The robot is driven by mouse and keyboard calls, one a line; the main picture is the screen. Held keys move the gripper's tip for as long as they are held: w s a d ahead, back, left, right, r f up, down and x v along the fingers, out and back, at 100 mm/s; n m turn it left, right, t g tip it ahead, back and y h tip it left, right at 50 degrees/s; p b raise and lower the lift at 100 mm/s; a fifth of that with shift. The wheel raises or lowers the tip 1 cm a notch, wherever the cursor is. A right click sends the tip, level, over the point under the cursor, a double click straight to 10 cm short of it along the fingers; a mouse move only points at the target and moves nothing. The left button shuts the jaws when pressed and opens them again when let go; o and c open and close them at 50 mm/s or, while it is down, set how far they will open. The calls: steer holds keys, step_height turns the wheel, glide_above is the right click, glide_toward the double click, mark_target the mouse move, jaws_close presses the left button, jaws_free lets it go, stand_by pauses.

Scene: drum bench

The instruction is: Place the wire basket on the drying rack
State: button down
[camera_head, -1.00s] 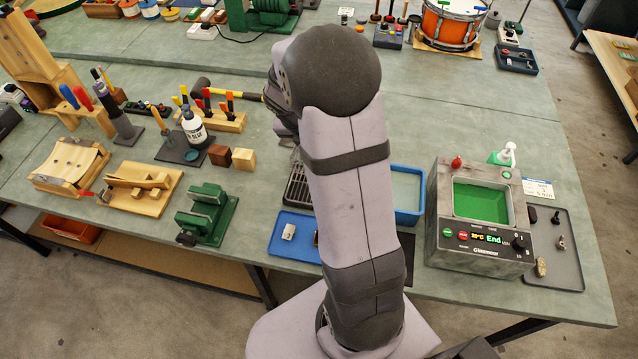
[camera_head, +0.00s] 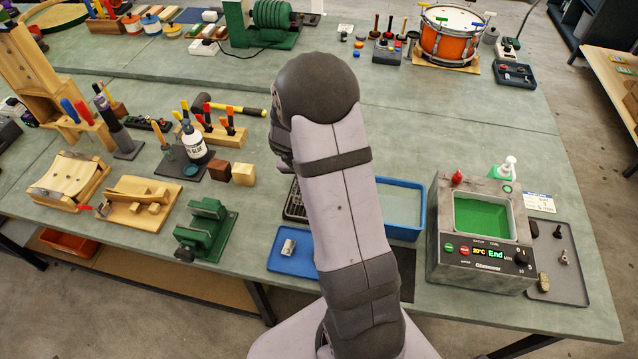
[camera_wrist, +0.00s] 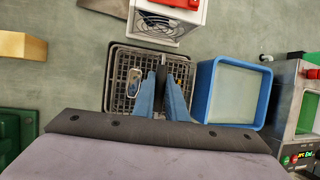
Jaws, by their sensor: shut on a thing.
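The wire basket (camera_wrist: 120,72) is a dark mesh basket below my gripper in the wrist view, with a small metal part lying in it. My gripper (camera_wrist: 161,92) has blue fingers shut on the basket's thin dark upright handle. The dark slatted drying rack (camera_head: 294,203) shows just left of my arm in the head view. In the wrist view the basket lies over the rack's outline and covers most of it. I cannot tell whether the basket touches the rack. In the head view my arm hides the gripper and basket.
A blue tub (camera_wrist: 232,92) of liquid stands close to the right of the basket. The cleaner (camera_head: 483,225) with a green basin is farther right. A white vented box (camera_wrist: 165,22) is just beyond the rack. A blue tray (camera_head: 294,258) lies in front, wooden blocks (camera_head: 243,174) to the left.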

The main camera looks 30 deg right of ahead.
steer(key=shift+f, duration=1.25)
steer(key=shift+f, duration=0.1)
steer(key=c, duration=1.8)
jaws_free()
steer(key=shift+a+r, duration=0.15)
steer(key=shift+r, duration=0.35)
steer(key=v, duration=1.1)
